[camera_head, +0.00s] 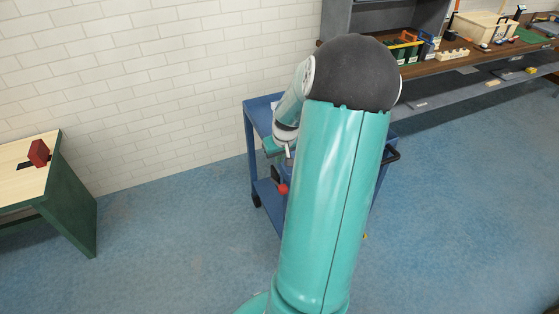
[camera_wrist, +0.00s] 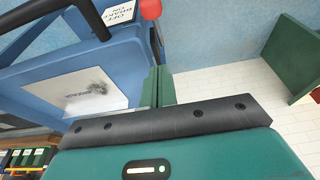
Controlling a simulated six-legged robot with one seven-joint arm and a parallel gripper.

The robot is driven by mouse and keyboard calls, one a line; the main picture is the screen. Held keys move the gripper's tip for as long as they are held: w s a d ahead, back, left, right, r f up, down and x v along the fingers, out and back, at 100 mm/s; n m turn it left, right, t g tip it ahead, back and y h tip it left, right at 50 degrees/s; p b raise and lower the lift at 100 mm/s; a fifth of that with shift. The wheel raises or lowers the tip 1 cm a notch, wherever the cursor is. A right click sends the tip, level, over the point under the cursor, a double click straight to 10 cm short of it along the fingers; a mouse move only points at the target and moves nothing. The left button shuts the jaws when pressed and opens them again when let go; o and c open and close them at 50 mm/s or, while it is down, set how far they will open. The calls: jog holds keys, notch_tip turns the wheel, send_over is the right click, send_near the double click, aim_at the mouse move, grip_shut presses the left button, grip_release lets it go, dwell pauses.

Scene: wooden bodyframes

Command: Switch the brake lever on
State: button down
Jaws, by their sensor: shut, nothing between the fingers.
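A blue cart (camera_head: 258,104) stands against the wall, partly hidden behind my arm. The brake lever's red knob (camera_head: 283,189) shows below my gripper in the head view. In the wrist view the red knob (camera_wrist: 150,9) is at the top edge, beside a white label (camera_wrist: 122,11) with OFF, BRAKE and ON on it. My gripper (camera_wrist: 158,87) has its green fingers together, with nothing between them. The fingertips are near the cart's side, apart from the knob in the picture. I cannot tell which position the lever is in.
A black cart handle (camera_wrist: 50,10) shows at the upper left of the wrist view. A green table with a red block (camera_head: 38,153) is at the left. A workbench (camera_head: 440,66) with toolboxes is at the back right. Blue floor is clear between the table and cart.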

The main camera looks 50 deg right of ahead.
jog(key=x, duration=0.6)
jog(key=shift+w+f, duration=0.15)
jog(key=shift+f, duration=0.25)
jog(key=f, duration=0.2)
jog(key=s+f, duration=0.1)
jog(key=shift+s+a+f, duration=0.1)
jog(key=shift+a, duration=0.25)
jog(key=shift+s+a+f, duration=0.1)
jog(key=shift+f, duration=0.35)
